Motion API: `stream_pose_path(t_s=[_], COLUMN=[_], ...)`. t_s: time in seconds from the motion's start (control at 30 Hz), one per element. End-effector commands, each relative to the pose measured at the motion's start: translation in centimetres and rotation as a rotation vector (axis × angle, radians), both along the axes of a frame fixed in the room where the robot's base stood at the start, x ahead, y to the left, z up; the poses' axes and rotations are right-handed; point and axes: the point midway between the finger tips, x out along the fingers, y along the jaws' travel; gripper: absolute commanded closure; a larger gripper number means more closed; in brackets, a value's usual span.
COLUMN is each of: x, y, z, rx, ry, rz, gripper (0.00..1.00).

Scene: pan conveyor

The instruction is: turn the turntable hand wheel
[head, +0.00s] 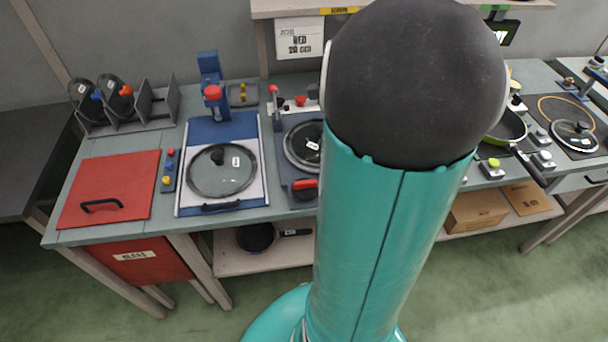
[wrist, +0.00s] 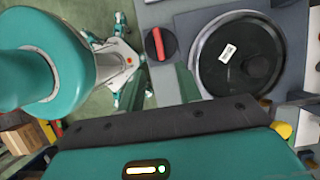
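The turntable (wrist: 200,83) carries a round dark lid with a white label and a black knob, at the right of the wrist view. In the head view the turntable station (head: 302,122) is partly hidden behind my arm. The hand wheel, a black disc with a red grip bar (wrist: 157,43), sits left of the turntable in the wrist view; its red bar also shows in the head view (head: 305,184). My gripper (wrist: 158,72) is open, its two fingers apart, with the wheel just beyond the fingertips and nothing between them. The head view hides my gripper behind my arm.
A lid lies on a blue-and-white board (head: 190,205) left of the turntable, beside a red panel (head: 75,215) with a handle. A lid rack (head: 145,122) stands at the back left. A green pan (head: 507,130) is at right. A dark pan (head: 255,238) is on the shelf below.

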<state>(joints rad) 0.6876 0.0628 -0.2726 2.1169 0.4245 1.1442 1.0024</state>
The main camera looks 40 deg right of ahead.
Motion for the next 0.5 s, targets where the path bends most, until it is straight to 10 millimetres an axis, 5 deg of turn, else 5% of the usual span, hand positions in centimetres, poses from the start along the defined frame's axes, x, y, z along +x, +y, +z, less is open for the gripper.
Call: stream_pose_path(t_s=[0.5], x=[2.2], y=[3.3], z=[-9.2], rx=[0.002], ry=[0.003], rz=[0.006], gripper=[0.65])
